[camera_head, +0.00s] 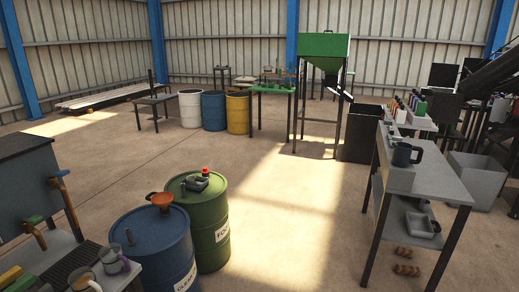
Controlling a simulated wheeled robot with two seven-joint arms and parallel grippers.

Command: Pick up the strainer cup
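I cannot tell for sure which object is the strainer cup. A dark grey-blue cup with a handle (403,154) stands upright on the grey table (427,182) at the right. At the lower left, a purple-grey mug (113,260) and a tan-grey mug (84,281) stand on a bench, partly cut by the picture's bottom edge. An orange bowl- or funnel-like piece (160,198) sits on the blue barrel. Neither of my grippers shows in the head view.
A blue barrel (150,245) and a green barrel (210,240) stand at the front left. The right table's lower shelf holds a grey tray (420,225). A grey bin (475,180) stands behind it. The floor between the barrels and the right table is clear.

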